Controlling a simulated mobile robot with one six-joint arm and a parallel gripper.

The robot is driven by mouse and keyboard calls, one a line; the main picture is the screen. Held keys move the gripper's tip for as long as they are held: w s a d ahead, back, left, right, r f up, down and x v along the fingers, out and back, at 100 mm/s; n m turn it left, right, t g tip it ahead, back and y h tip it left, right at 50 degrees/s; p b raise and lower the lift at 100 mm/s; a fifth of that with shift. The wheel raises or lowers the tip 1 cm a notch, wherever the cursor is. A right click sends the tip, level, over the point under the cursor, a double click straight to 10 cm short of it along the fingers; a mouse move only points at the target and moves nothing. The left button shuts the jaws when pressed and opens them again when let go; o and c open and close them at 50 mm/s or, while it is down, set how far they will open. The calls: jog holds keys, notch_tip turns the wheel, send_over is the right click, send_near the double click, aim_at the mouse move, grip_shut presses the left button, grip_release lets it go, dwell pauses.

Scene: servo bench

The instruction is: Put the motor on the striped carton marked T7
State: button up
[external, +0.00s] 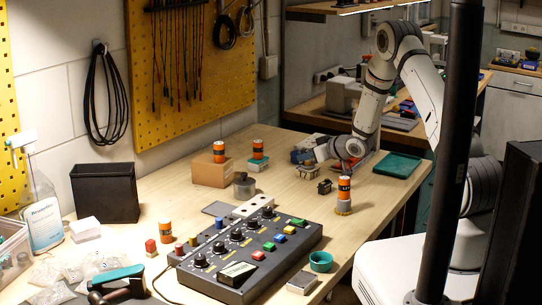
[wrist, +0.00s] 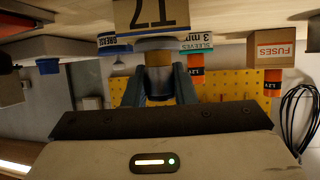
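In the external view my gripper (external: 349,166) is low over the right side of the bench. In the wrist view, which is upside down, a tan piece with large dark characters (wrist: 150,14) is close ahead.
A control box with knobs (external: 245,255) fills the front.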

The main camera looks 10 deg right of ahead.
jog(key=o, duration=0.5)
jog(key=shift+c, duration=0.2)
jog(key=shift+r, duration=0.1)
